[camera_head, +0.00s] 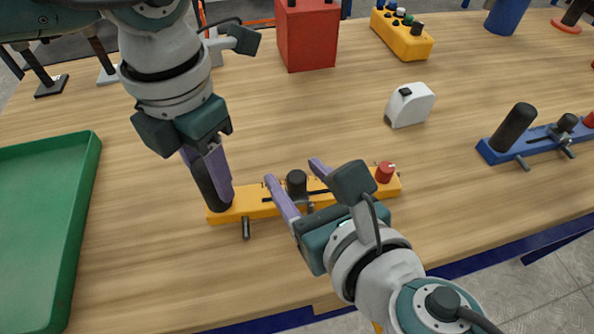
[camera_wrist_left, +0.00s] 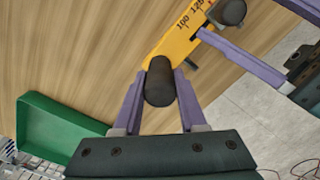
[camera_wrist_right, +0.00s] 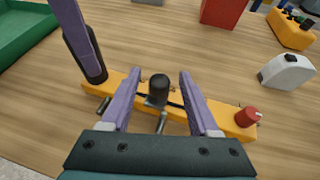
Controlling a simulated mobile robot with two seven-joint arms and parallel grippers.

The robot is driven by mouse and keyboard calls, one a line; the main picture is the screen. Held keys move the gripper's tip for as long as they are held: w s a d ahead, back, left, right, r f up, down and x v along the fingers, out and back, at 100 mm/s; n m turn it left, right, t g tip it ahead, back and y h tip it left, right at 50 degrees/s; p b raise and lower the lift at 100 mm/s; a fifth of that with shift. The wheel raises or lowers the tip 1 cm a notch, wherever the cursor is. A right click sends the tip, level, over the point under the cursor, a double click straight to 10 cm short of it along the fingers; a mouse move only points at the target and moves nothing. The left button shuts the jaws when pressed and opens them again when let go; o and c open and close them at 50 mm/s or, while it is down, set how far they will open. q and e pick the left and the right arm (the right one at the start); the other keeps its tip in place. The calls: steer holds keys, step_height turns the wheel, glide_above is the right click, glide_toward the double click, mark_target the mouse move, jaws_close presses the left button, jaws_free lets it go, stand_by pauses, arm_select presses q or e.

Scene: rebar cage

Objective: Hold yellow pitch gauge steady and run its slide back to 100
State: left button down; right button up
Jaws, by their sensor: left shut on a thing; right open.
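The yellow pitch gauge (camera_head: 260,207) lies on the wooden table. It has a black upright handle (camera_head: 206,186) at its left end, a black slide knob (camera_head: 296,182) near its middle and a red knob (camera_head: 385,172) at its right end. My left gripper (camera_head: 213,178) is shut on the black handle, also clear in the left wrist view (camera_wrist_left: 160,82). My right gripper (camera_wrist_right: 158,80) is open, its fingers either side of the slide knob with gaps. In the left wrist view the marks 100 and 125 show, with the slide knob (camera_wrist_left: 232,12) beyond them; its exact reading is unclear.
A green tray (camera_head: 84,205) is at the left. A white tape-measure-like case (camera_head: 412,106), a red block (camera_head: 306,40) and a yellow box with knobs (camera_head: 400,36) stand behind. A blue gauge (camera_head: 500,150) lies at the right. The table in front of the yellow gauge is clear.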

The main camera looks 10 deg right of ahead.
steer(key=shift+w+a+f, duration=0.15)
steer(key=shift+w, duration=0.2)
jaws_close()
stand_by(0.3)
stand_by(0.9)
